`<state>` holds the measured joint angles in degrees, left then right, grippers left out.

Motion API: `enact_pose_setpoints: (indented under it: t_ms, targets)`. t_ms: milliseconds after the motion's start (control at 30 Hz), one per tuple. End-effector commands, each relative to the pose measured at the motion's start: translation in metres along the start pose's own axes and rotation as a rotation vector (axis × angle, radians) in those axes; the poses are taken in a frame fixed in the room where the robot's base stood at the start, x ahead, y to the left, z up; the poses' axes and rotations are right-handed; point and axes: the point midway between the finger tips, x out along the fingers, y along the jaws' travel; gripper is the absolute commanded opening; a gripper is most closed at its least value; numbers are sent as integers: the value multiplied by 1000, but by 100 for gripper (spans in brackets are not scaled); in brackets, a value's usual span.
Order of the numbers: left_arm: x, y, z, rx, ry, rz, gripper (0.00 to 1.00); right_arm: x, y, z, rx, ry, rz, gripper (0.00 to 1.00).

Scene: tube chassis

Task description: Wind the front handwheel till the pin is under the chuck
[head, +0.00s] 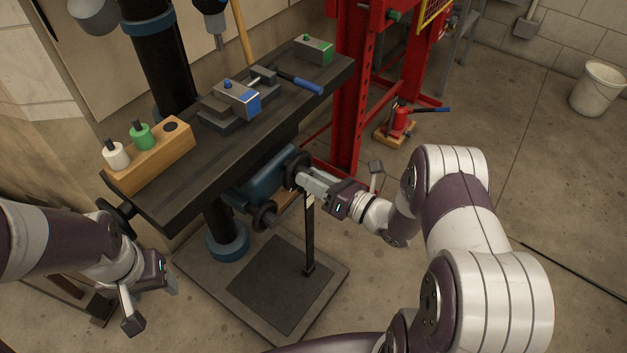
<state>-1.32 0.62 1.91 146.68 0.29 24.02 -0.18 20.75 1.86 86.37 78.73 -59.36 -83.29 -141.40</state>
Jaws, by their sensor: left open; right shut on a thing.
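The front handwheel (296,170) is a dark wheel on the near side of the black drill press table (320,97). My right gripper (307,181) is shut on it; its handle is mostly hidden by the fingers. The pin (227,85) looks like the small blue peg on top of a grey block with a blue face (238,98), held in a vise on the table. The chuck (219,43) hangs above and behind the block in the picture; their exact offset in depth is hard to tell. My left gripper (150,302) is open and empty, low at the left.
A wooden holder (150,165) with a white and a green piece stands on the table's left end. Another handwheel (125,215) is at that end. A red press frame (350,90) stands close behind my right gripper.

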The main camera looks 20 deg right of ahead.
Motion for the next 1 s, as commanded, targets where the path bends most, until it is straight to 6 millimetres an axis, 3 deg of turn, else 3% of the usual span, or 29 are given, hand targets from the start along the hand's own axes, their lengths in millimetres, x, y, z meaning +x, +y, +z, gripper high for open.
enact_pose_setpoints:
  t_ms: [467,500,567,867,1000]
  targets:
    - [1,0,0,0,0,0,60,0,0,-2,-11,5,-1,4]
    - [1,0,0,0,0,0,60,0,0,-2,-11,5,-1,38]
    - [1,0,0,0,0,0,60,0,0,-2,-11,4,-1,57]
    - [1,0,0,0,0,0,60,-1,0,-1,-13,2,-1,60]
    - [-1,0,0,0,0,0,60,-13,-1,1,-15,1,-4,60]
